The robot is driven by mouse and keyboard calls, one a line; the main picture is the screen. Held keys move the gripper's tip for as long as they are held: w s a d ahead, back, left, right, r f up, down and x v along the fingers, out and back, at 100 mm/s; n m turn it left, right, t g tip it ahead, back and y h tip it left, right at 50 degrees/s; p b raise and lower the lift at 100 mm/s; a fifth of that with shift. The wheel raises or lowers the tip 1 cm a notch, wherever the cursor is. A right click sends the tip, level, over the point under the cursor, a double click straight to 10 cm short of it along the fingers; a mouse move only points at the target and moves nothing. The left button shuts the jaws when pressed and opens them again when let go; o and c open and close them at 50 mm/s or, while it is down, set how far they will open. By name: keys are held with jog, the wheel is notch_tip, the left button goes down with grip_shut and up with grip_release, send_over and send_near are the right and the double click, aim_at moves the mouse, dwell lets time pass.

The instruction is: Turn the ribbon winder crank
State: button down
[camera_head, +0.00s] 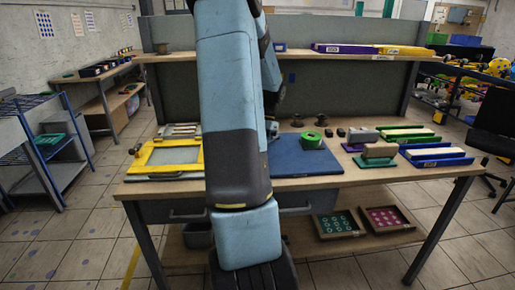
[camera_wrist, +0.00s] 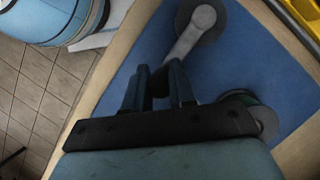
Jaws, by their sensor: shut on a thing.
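In the wrist view the grey crank (camera_wrist: 187,43) runs from a round hub (camera_wrist: 204,18) down to my gripper (camera_wrist: 159,80). My two fingers are shut at the crank's outer end, and the handle is mostly hidden between them. A green-edged round spool (camera_wrist: 262,112) shows at right, partly covered by my gripper body. In the head view a green ribbon roll (camera_head: 310,140) stands on the blue mat (camera_head: 300,160). There, my arm hides the crank and most of my gripper.
A yellow frame (camera_head: 168,157) lies left of my arm. A shelf (camera_head: 330,55) spans above the table's back. Small dark items (camera_head: 357,135) stand behind the mat.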

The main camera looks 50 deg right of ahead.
jog(key=c, duration=0.9)
grip_release()
jog(key=shift+s, duration=0.1)
jog(key=shift+c, duration=0.2)
jog(key=shift+d, duration=0.1)
jog(key=v, duration=1.3)
jog(key=shift+d+r, duration=0.15)
jog(key=shift+r, duration=0.05)
